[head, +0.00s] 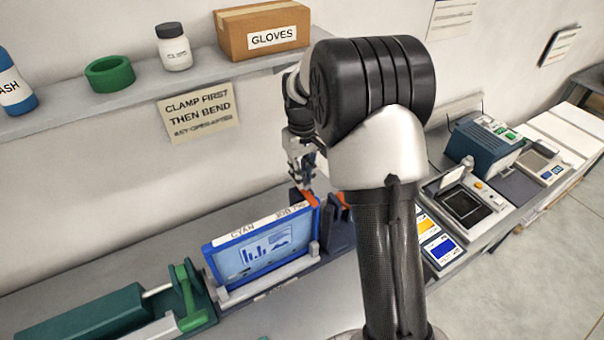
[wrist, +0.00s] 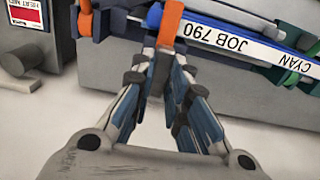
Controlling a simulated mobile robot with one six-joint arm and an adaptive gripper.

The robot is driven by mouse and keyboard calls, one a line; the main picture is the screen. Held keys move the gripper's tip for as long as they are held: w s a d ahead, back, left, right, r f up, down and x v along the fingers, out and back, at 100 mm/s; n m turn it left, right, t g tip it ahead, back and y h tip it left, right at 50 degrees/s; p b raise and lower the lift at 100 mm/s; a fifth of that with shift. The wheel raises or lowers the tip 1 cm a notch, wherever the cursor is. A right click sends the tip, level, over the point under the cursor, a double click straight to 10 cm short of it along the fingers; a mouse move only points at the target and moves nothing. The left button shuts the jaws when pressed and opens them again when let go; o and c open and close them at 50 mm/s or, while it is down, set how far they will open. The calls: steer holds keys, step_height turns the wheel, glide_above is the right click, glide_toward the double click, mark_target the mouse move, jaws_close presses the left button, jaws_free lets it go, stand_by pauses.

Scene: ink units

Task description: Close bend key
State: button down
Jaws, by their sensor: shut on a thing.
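An orange lever (head: 309,197), which looks like the bend key, stands at the right end of the framed plate (head: 262,250) marked CYAN and JOB 790. My gripper (head: 304,178) reaches down to it from above. In the wrist view my gripper (wrist: 165,62) is shut on the lower end of the orange lever (wrist: 172,22), beside the plate's edge (wrist: 230,40). The fingers hide part of the lever. A second orange piece (head: 342,199) shows just to the right, partly behind my arm.
A green clamp (head: 190,297) stands left of the plate. Above is a shelf (head: 130,100) with a GLOVES box (head: 262,30). A wall sign (head: 199,110) reads CLAMP FIRST THEN BEND. Several devices, including a blue-grey unit (head: 485,140), line the bench to the right.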

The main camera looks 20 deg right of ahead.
steer(key=c, duration=1.6)
jaws_free()
steer(key=shift+o, duration=0.2)
step_height(320, 180, up, 12)
